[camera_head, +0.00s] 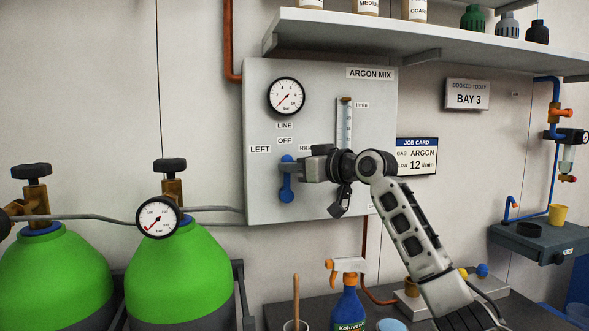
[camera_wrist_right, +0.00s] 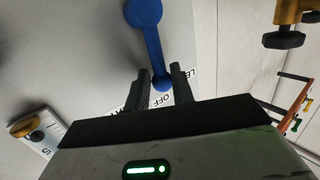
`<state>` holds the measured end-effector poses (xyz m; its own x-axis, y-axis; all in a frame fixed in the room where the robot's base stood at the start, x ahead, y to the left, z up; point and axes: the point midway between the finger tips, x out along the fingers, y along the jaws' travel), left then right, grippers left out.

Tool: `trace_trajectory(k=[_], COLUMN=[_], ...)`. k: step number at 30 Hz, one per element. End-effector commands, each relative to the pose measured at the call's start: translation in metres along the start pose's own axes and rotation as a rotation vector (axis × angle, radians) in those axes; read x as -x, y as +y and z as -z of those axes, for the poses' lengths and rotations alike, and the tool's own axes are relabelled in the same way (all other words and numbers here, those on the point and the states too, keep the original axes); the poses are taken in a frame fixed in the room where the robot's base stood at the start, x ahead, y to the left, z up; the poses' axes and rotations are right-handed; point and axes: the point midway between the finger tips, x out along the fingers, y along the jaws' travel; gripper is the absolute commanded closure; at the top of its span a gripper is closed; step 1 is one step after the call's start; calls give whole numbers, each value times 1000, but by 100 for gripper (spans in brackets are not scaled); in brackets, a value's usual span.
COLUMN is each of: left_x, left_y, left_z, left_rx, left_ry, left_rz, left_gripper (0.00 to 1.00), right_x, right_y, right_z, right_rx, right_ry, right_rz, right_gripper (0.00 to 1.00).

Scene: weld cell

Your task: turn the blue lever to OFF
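The blue lever (camera_head: 287,194) is on the grey panel (camera_head: 264,216) under the OFF label (camera_head: 285,141). It stands about upright, its handle end pointing up at OFF, between the LEFT and RIGHT labels. My right gripper (camera_head: 292,168) reaches in from the right and covers part of the lever and the RIGHT label. In the right wrist view the lever (camera_wrist_right: 150,45) runs down to its round end between my two fingers (camera_wrist_right: 160,82), which sit close on both sides of it. The OFF label is partly visible just past that end. My left gripper is not in view.
A LINE gauge (camera_head: 286,96) and a flow tube (camera_head: 344,124) are on the panel above my right arm. Green gas cylinders (camera_head: 180,275) stand at lower left. A spray bottle (camera_head: 348,300) stands on the bench below. A shelf (camera_head: 400,36) juts out above the panel.

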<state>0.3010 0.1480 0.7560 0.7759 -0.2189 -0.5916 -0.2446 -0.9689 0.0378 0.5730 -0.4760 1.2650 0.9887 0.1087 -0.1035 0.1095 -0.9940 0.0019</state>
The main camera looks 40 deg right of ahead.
Motion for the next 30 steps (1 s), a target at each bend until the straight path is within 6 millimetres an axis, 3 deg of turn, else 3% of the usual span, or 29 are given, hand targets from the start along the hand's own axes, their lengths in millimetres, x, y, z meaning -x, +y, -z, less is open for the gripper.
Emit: trace_trajectory(k=[8,14,21,30], left_x=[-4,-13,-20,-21], left_y=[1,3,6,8], left_z=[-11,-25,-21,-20], left_rx=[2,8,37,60], left_ry=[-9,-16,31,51], left_rz=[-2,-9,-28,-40], left_gripper=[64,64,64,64], right_x=[15,59,116,155], right_y=[0,0,0,0], right_z=[-6,-8,-6,-1], right_rx=[2,7,2,1], right_ry=[-7,-7,-2,-1], right_rz=[0,-2,-1,0], right_gripper=[77,77,77,77])
